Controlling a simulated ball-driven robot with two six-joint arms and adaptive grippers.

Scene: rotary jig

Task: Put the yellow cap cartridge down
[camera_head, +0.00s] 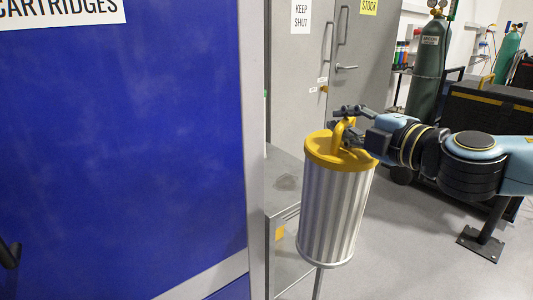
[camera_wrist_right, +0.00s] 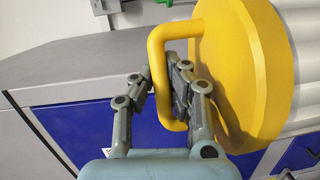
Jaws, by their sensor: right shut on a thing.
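The cartridge (camera_head: 335,215) is a ribbed silver cylinder with a yellow cap (camera_head: 325,152) and a yellow loop handle on top. My right gripper (camera_head: 351,130) comes in from the right and is shut on the handle. The cartridge hangs from it, tilted slightly, its lower end towards the left. In the right wrist view the fingers (camera_wrist_right: 156,85) close around the yellow handle (camera_wrist_right: 158,70), with the round cap (camera_wrist_right: 255,75) beside them. Whether the cartridge's lower end touches anything is unclear.
A large blue panel (camera_head: 120,150) with a CARTRIDGES sign (camera_head: 60,10) fills the left. A grey bench top (camera_head: 284,180) stands behind the cartridge's left side. Grey doors (camera_head: 295,85), a green gas cylinder (camera_head: 427,70) and a black case (camera_head: 490,115) stand behind. Grey floor (camera_head: 420,250) is open at lower right.

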